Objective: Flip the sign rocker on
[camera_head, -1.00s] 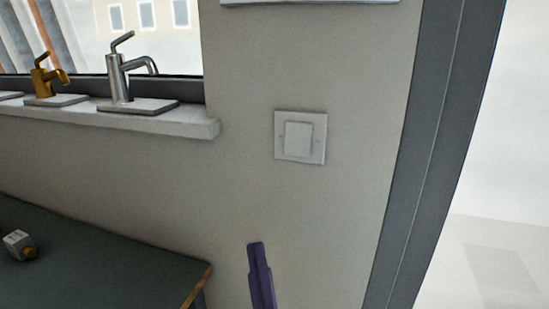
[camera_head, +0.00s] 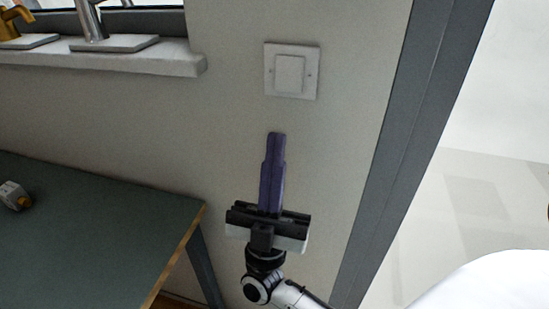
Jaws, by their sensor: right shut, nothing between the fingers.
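The sign rocker (camera_head: 289,74) is a white switch on a square white plate on the beige wall, right of the window sill. Which way it is tipped cannot be told. My right gripper (camera_head: 276,136) points up, its purple fingers shut together with nothing between them. In the picture its tips are a little below the switch plate and apart from it. My left gripper is not in view.
A windowsill (camera_head: 180,66) with taps on small bases juts out at the upper left. A dark green table (camera_head: 90,235) with a small white object (camera_head: 14,196) stands at lower left. A grey door frame (camera_head: 405,120) rises on the right.

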